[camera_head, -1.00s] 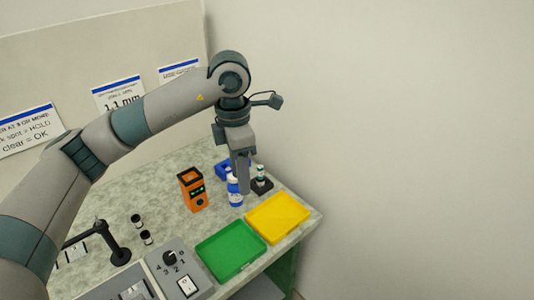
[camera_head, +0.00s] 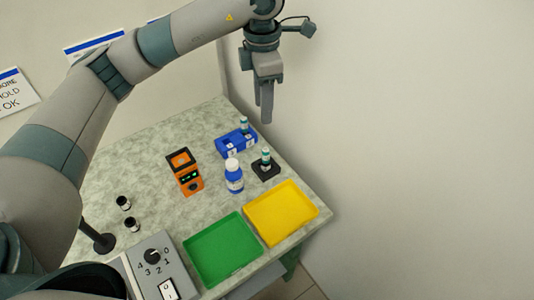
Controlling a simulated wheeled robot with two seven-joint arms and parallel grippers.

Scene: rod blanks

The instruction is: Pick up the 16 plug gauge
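Two small gauges with teal and white bands show in the head view. One gauge (camera_head: 244,124) stands in the blue rack (camera_head: 223,153), whose white labels are too small to read. The other gauge (camera_head: 266,157) stands upright in a black square block (camera_head: 260,177). I cannot tell which of the two is the 16. My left gripper (camera_head: 267,119) points down, with its fingertips just above and right of the rack gauge in the picture, apart from it. Its fingers overlap from this angle, so their opening is unclear; no held object shows. My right gripper is not in view.
A blue bottle with a white cap (camera_head: 234,180) stands close to the black block. An orange device (camera_head: 190,186) is left of it. A green tray (camera_head: 258,262) and yellow tray (camera_head: 314,213) lie in front. A switch box (camera_head: 139,257) and two small dark cylinders are nearer left.

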